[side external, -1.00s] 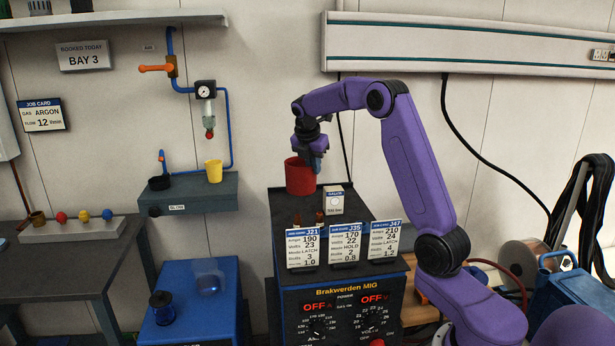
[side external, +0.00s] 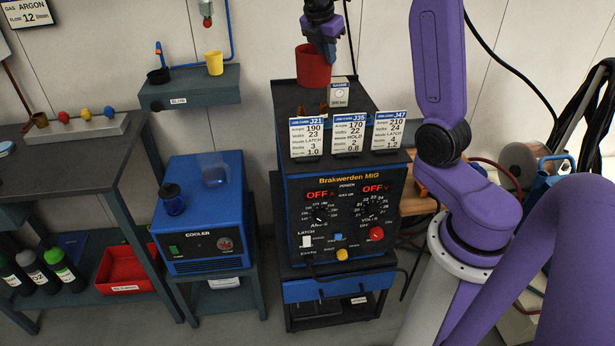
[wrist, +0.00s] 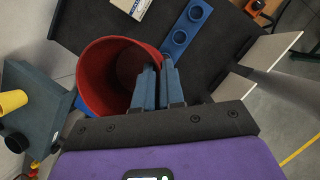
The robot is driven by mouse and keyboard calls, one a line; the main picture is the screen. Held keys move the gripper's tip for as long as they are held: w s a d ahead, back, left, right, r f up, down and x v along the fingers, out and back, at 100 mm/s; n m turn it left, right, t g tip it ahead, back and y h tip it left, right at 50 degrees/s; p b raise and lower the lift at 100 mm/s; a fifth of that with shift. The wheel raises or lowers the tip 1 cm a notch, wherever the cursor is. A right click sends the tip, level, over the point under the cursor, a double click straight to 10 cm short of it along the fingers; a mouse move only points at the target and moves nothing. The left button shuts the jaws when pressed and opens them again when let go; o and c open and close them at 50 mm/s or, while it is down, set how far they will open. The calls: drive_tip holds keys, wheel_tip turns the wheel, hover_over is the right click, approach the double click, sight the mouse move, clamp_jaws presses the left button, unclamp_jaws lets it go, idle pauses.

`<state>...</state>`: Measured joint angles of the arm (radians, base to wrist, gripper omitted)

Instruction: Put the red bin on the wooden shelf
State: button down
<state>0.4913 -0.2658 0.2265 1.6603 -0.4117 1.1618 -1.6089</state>
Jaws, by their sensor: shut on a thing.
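The red bin (side external: 313,68) is an open round tub at the back of the dark top of the welder (side external: 335,185). My gripper (side external: 325,42) is above it, with its fingers over the bin's right side. In the wrist view my gripper (wrist: 160,80) is shut on the rim of the red bin (wrist: 100,75), one finger inside the mouth. The bin looks empty, though its floor is shaded. I cannot tell whether its base touches the welder top. A light wooden surface (side external: 418,203) shows behind the welder at the right, partly hidden; I cannot tell whether it is the wooden shelf.
A gauge box (side external: 340,93) stands close to the bin's right, and job cards (side external: 347,134) line the welder's front. A grey wall ledge (side external: 190,88) at the left holds a yellow cup (side external: 214,63) and a black cup. A blue cooler (side external: 200,215) stands below.

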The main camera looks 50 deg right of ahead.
drive_tip(key=w+a+f+m+g+y, duration=0.2)
drive_tip(key=w+a+m+g, duration=0.1)
drive_tip(key=a+m, duration=0.7)
drive_tip(key=w+a+f+m+g+y, duration=0.2)
drive_tip(key=a+m, duration=0.5)
drive_tip(key=a, duration=0.5)
wheel_tip(320, 180, up, 5)
drive_tip(key=n+t+h, duration=0.2)
drive_tip(key=n+h, duration=0.1)
drive_tip(key=n, duration=0.6)
hover_over(311, 81)
drive_tip(key=s, duration=0.9)
drive_tip(key=w+d+f, duration=0.1)
drive_tip(key=w, duration=0.1)
drive_tip(key=w+d+f, duration=0.1)
drive_tip(key=w+f, duration=0.1)
drive_tip(key=w, duration=0.1)
drive_tip(key=w+d+f, duration=0.1)
drive_tip(key=w, duration=0.2)
drive_tip(key=shift+w+f, duration=0.1)
drive_tip(key=shift+f, duration=0.1)
drive_tip(key=w+f, duration=0.1)
drive_tip(key=w+d+f, duration=0.1)
drive_tip(key=f, duration=0.1)
drive_tip(key=w+f, duration=0.1)
drive_tip(key=shift+w+d+f, duration=0.25)
drive_tip(key=shift+f, duration=0.05)
drive_tip(key=shift+w+d+f, duration=0.25)
drive_tip(key=shift+w+f, duration=0.25)
drive_tip(key=shift+f, duration=1.65)
